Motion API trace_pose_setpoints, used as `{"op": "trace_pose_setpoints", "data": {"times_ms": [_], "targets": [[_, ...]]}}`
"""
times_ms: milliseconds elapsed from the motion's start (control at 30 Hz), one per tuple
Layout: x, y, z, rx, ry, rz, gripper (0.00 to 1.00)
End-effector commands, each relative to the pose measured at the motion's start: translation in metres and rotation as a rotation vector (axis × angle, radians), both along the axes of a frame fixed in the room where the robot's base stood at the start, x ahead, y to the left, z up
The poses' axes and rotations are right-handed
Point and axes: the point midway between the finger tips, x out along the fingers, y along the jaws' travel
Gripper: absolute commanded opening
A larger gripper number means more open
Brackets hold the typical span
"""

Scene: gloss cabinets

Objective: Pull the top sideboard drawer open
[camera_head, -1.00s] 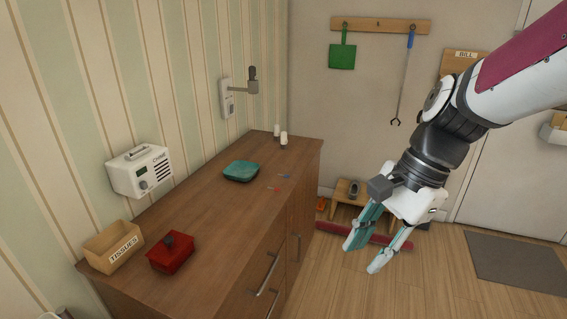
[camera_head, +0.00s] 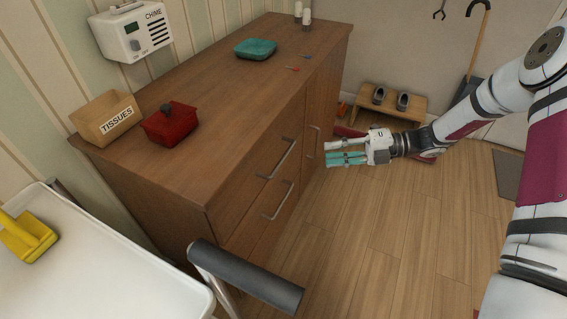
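The brown wooden sideboard (camera_head: 190,80) stands along the striped wall. Its top drawer (camera_head: 242,197) looks shut and has a metal bar handle (camera_head: 277,159). A second bar handle (camera_head: 279,201) sits on the drawer below. A cupboard door with an upright handle (camera_head: 313,143) is at the far end. My gripper (camera_head: 328,153) is over the floor in front of that door, with its teal-padded fingers pointing left toward the sideboard. It is open and empty, to the right of the top handle and apart from it.
A white trolley (camera_head: 120,290) with a dark push bar (camera_head: 245,275) stands at the near left, close to the drawers. A tissue box (camera_head: 105,118), a red container (camera_head: 170,124) and a teal dish (camera_head: 256,48) sit on the sideboard.

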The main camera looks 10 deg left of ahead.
Motion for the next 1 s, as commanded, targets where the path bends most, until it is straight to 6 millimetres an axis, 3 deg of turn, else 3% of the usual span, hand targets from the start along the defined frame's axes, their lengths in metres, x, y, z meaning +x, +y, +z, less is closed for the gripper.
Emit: {"op": "trace_pose_setpoints", "data": {"times_ms": [233, 700, 1000], "targets": [[0.003, 0.014, -0.010, 0.023, 0.044, -0.022, 0.30], [-0.002, 0.100, -0.027, 0.019, 0.040, -0.019, 0.30], [-0.003, 0.132, -0.032, 0.019, 0.039, -0.021, 0.30]]}}
